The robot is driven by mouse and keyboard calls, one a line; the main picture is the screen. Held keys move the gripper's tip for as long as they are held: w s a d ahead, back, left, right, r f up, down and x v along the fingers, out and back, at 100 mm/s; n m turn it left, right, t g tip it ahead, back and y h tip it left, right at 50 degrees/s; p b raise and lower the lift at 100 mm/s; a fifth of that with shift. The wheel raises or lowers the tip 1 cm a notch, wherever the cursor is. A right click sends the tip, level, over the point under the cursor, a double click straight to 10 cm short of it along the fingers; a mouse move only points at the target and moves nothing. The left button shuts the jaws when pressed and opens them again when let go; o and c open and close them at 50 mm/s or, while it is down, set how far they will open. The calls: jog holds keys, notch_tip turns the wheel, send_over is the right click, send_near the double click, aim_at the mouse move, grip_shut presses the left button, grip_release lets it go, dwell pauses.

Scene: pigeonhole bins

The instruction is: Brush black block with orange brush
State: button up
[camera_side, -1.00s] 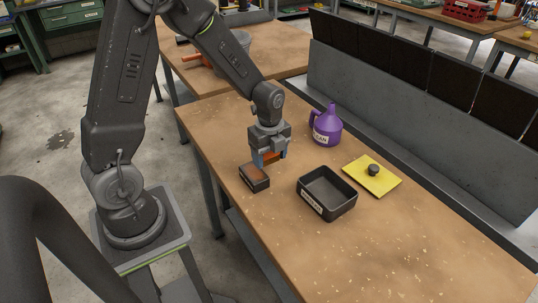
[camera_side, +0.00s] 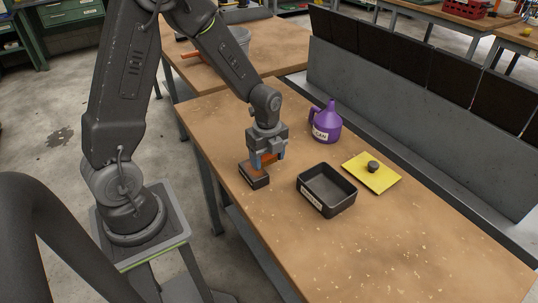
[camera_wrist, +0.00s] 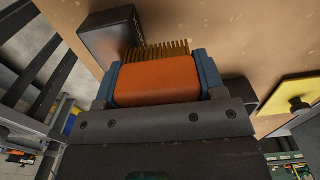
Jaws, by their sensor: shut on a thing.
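My gripper (camera_side: 267,160) is shut on the orange brush (camera_wrist: 157,82), with a blue finger on each side of it. The brush's tan bristles (camera_wrist: 160,49) point away from the gripper in the wrist view. The brush is low at the block's far right side in the side view. I cannot tell whether the bristles touch the block.
A black open tray (camera_side: 328,190) with a label stands to the right of the block. A purple bottle (camera_side: 325,124) stands behind. A yellow plate with a dark knob (camera_side: 372,172) lies right of the tray. The table's front right is clear.

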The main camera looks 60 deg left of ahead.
jog(key=shift+s+r, duration=0.1)
jog(key=shift+s, duration=0.8)
jog(key=shift+w, duration=1.2)
jog(key=shift+s, duration=1.2)
jog(key=shift+w+f, duration=0.2)
jog(key=shift+w, duration=1)
jog(key=shift+s+r, duration=0.1)
jog(key=shift+s, duration=1.1)
jog(key=shift+w, duration=1.2)
jog(key=shift+r, duration=0.8)
